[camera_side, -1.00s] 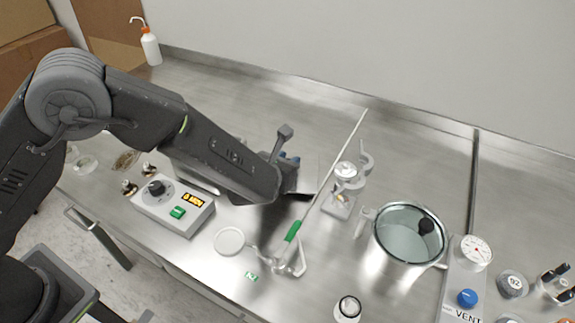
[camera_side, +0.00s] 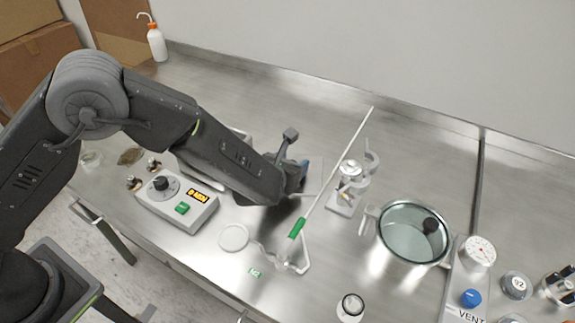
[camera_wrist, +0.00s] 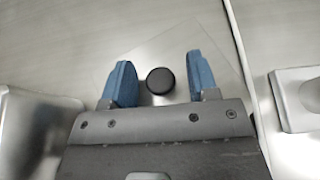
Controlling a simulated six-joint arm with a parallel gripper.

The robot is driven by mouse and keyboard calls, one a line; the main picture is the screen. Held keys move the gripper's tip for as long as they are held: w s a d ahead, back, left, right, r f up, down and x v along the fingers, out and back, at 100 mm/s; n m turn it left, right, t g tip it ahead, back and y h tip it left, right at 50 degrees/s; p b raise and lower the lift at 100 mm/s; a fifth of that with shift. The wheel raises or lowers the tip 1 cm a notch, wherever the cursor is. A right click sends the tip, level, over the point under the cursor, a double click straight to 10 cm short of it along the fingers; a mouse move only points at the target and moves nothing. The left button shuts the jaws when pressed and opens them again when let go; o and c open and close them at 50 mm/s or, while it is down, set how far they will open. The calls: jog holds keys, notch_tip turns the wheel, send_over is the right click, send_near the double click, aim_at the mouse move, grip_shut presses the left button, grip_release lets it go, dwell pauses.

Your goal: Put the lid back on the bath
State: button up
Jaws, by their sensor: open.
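A clear flat lid with a round black knob (camera_wrist: 160,80) lies on the steel bench in the wrist view. Its sheet shows only as faint edges. My gripper (camera_wrist: 160,72) is open, with one blue finger on each side of the knob and visible gaps to it. In the side view my gripper (camera_side: 300,178) is low over the bench, left of the clamp stand, and hides the knob. A part of the clear sheet (camera_side: 317,172) shows beside it. A metal box, possibly the bath (camera_side: 243,134), is mostly hidden behind my arm; a metal edge (camera_wrist: 35,130) shows left in the wrist view.
A green-handled rod (camera_side: 297,228) and a clamp stand (camera_side: 347,185) are close on the right. A steel pot (camera_side: 412,265) with a glass top stands further right.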

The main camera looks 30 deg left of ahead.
jog(key=shift+o, duration=0.2)
jog(key=v, duration=1.2)
jog(key=shift+s+d+r, duration=0.25)
jog(key=shift+s+r, duration=0.15)
jog(key=shift+s, duration=0.4)
jog(key=x, duration=1.4)
jog(key=shift+a+f, duration=0.1)
jog(key=shift+a, duration=0.15)
jog(key=shift+c, duration=0.2)
grip_shut()
